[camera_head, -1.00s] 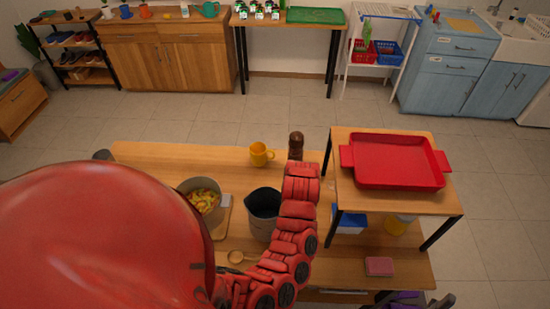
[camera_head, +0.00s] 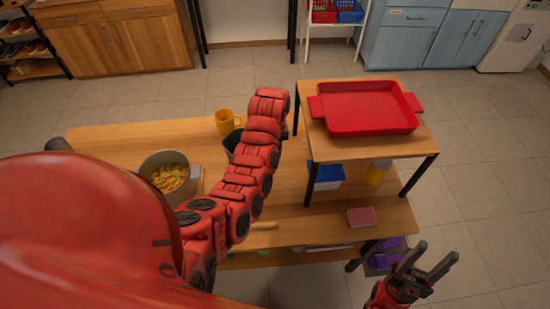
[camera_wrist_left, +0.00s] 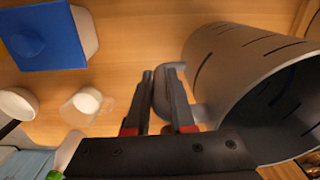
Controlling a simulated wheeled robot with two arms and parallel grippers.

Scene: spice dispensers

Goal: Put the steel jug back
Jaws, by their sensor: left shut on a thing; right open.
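The grey steel jug (camera_wrist_left: 225,75) fills the right of the left wrist view, its dark opening facing the lower right. My left gripper (camera_wrist_left: 163,75) is shut on its curved handle. In the head view a dark grey vessel that looks like this jug (camera_head: 232,140) shows beside my left arm, mostly hidden by it. It is just in front of the yellow mug. My left gripper's fingers are hidden there too. My right gripper (camera_head: 436,254) is open and empty at the lower right, off the table's front edge.
A pot of yellow food (camera_head: 172,176) stands left of my arm. A raised shelf (camera_head: 325,148) carries a red tray (camera_head: 368,108). Under it are a blue-lidded box (camera_head: 328,175) and a yellow jar (camera_head: 377,172). A yellow mug (camera_head: 228,122) and pink sponge (camera_head: 362,217) sit on the table.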

